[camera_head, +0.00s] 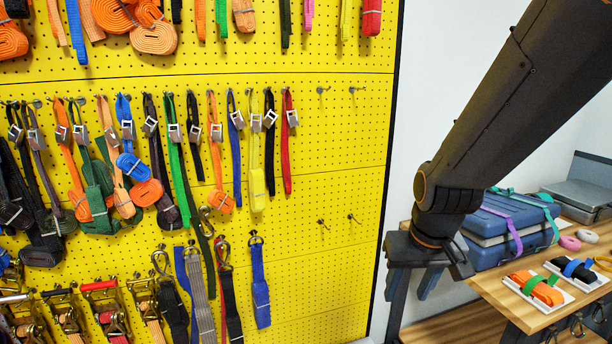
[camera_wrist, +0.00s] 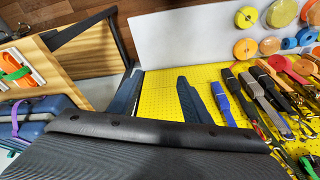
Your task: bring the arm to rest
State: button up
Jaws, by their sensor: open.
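My arm (camera_head: 500,110) reaches down from the upper right in the head view, in front of the white wall. My gripper (camera_head: 408,288) hangs at its lower end, between the yellow pegboard (camera_head: 345,160) and the wooden table (camera_head: 488,290). In the wrist view my gripper (camera_wrist: 158,88) shows two dark fingers spread apart, with bare yellow board seen between them. The gripper is open and nothing is between its fingers. The lower arm link hides part of the blue cases in the head view.
Straps hang in rows on the pegboard, with several bare hooks (camera_head: 323,223) at its right. A blue strap (camera_head: 260,285) hangs nearest the gripper. Stacked blue cases (camera_head: 509,220) and an orange strap on a white tray (camera_head: 537,289) are on the table. A grey case (camera_head: 580,182) stands behind.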

jog(key=s+f+g, duration=0.1)
jog(key=s+f, duration=0.3)
jog(key=s, duration=0.2)
jog(key=shift+s+a+f+g, duration=0.15)
jog(key=shift+a+f+g, duration=0.05)
jog(key=shift+a+g, duration=0.1)
